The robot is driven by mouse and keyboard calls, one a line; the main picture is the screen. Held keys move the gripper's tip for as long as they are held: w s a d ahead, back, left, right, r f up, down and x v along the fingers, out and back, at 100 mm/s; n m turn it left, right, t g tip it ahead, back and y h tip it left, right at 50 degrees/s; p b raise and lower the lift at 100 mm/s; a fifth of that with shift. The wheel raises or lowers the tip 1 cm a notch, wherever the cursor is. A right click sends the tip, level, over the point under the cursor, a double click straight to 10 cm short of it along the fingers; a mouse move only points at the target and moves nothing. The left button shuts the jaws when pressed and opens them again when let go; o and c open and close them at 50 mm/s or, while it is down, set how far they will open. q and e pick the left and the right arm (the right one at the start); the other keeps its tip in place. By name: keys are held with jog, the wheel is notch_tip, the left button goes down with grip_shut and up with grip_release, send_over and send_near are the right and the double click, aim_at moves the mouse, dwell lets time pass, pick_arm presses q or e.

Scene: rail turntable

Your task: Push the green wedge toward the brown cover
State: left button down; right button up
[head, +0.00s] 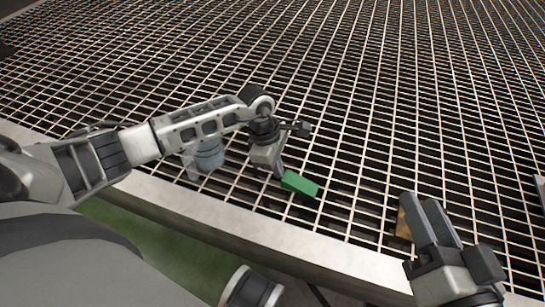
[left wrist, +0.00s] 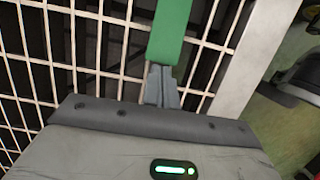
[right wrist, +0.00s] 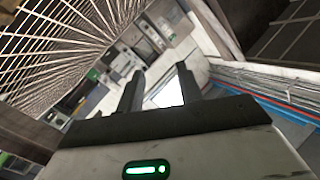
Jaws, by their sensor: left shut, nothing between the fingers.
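The green wedge (head: 300,184) lies on the metal grating, right of my left gripper (head: 279,174) in the head view. The left gripper points down, and its shut, empty fingers are at the wedge's near left end. In the left wrist view the green wedge (left wrist: 170,32) extends straight ahead of the shut fingertips (left wrist: 161,72); they seem to meet its end, though contact is not certain. The brown cover (head: 403,225) is further right, partly hidden behind my right gripper (head: 430,205). In the right wrist view the right gripper's fingers (right wrist: 160,85) are apart with nothing held.
A bluish cylindrical object (head: 208,154) stands on the grating behind my left forearm. A pale raised rim (head: 250,228) borders the grating on the near side. The grating between the wedge and the brown cover looks clear.

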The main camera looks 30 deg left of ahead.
aim_at(312, 188)
pick_arm(q)
jog(key=d, duration=0.2)
jog(key=w+d, duration=0.1)
jog(key=d, duration=0.5)
jog(key=shift+w+b, duration=0.15)
jog(key=shift+b, duration=0.25)
jog(key=shift+d, duration=0.5)
pick_arm(e)
jog(key=shift+w+r+n+t, duration=0.5)
jog(key=shift+r, duration=0.1)
pick_arm(q)
jog(key=shift+r, duration=0.1)
pick_arm(e)
jog(key=shift+r, duration=0.1)
